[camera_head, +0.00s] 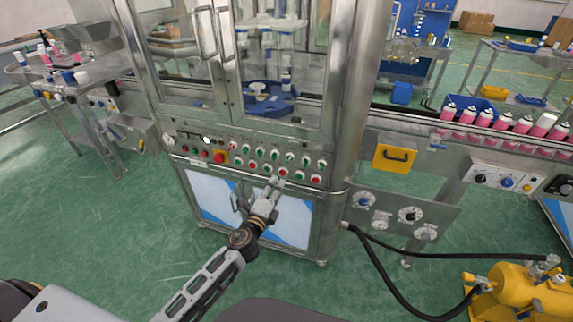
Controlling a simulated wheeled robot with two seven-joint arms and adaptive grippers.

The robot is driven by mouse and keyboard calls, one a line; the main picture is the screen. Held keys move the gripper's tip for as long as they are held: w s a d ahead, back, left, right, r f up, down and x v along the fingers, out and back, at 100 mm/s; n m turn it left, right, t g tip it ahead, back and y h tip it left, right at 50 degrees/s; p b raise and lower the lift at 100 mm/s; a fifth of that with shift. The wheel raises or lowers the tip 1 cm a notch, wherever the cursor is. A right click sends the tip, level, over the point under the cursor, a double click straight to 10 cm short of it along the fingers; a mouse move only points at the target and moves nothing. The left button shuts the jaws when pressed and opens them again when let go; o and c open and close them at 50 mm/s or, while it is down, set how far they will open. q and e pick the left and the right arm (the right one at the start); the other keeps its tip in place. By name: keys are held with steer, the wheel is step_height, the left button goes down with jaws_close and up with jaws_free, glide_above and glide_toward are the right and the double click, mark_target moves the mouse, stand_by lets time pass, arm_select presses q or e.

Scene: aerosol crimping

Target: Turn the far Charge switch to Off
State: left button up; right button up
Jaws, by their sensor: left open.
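The control panel (240,152) of the steel crimping machine shows two rows of small switches and buttons, green, red and white. The labels are too small to read, so I cannot tell which one is the far Charge switch or how it is set. My left gripper (273,183) is open, just in front of the panel's lower edge, below the right part of the lower row. Its tips are close to the lower buttons; I cannot tell whether they touch. Nothing shows between its fingers. My right gripper is not in view.
A red emergency button (219,156) sits at the panel's left. Below are cabinet doors (290,222) with handles. A side panel with gauges (409,214) and a yellow box (394,158) are at the right. A black hose runs to a yellow tank (515,297). Pink cans (503,121) line a conveyor.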

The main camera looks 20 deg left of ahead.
arm_select(q)
steer(key=m, duration=0.3)
steer(key=shift+a+r, duration=0.2)
steer(key=shift+a, duration=0.05)
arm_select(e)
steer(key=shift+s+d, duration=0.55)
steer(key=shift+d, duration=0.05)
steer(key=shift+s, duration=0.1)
